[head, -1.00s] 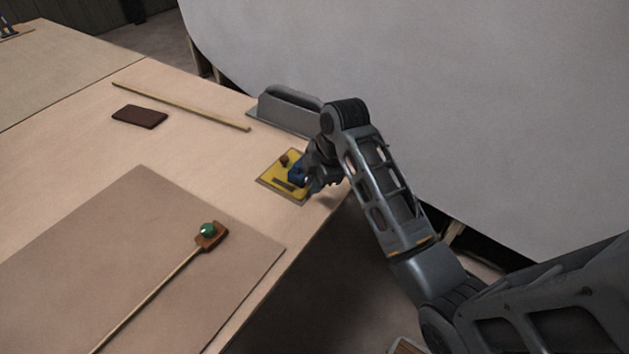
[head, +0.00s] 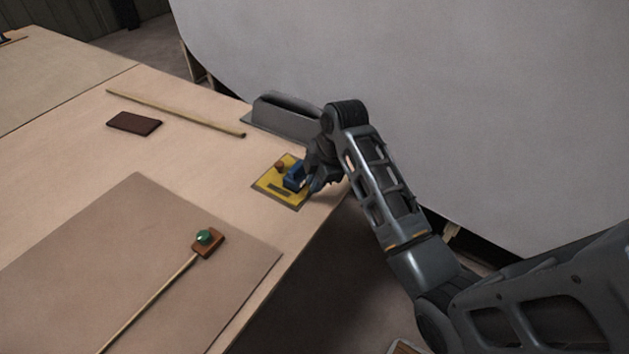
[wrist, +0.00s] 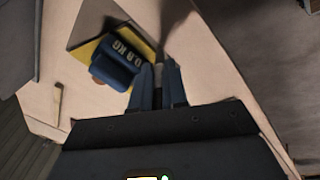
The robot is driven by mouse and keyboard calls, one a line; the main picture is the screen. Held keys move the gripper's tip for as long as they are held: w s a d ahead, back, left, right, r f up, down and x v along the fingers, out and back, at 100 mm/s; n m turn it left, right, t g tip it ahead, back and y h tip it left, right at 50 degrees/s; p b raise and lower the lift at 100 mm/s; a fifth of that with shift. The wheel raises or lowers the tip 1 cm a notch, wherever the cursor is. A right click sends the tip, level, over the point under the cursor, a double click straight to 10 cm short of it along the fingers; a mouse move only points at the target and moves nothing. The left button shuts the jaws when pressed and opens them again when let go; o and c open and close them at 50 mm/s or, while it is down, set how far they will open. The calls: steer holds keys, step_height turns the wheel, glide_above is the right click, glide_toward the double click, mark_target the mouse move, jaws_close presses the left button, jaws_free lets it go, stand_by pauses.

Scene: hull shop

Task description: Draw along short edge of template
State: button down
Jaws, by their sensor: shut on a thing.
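The template is a yellow plate (head: 269,187) with a brown knob (head: 280,164) and a dark slot. A blue weight (wrist: 118,62) marked 0.8 KG stands on the template. My gripper (wrist: 158,82) is beside the weight, its fingers shut on a thin pale tool (wrist: 158,74), which is mostly hidden. In the head view my gripper (head: 316,184) is at the template's right side. The tool's tip and any drawn line cannot be made out.
A grey metal tool (head: 283,118) lies behind the template. A wooden strip (head: 180,114) and a brown block (head: 134,123) lie to the left. A big pale hull panel (head: 430,100) rises behind my arm.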

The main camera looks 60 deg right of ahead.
steer(key=shift+d, duration=0.3)
steer(key=shift+d, duration=0.45)
steer(key=shift+d+p, duration=0.25)
steer(key=shift+p, duration=0.05)
steer(key=shift+d, duration=0.25)
steer(key=shift+d, duration=0.2)
steer(key=shift+d+f, duration=0.1)
steer(key=shift+d, duration=0.2)
steer(key=shift+d, duration=0.15)
steer(key=shift+d+p, duration=0.3)
steer(key=shift+d, duration=0.15)
steer(key=shift+w+d, duration=0.1)
steer(key=shift+d, duration=0.15)
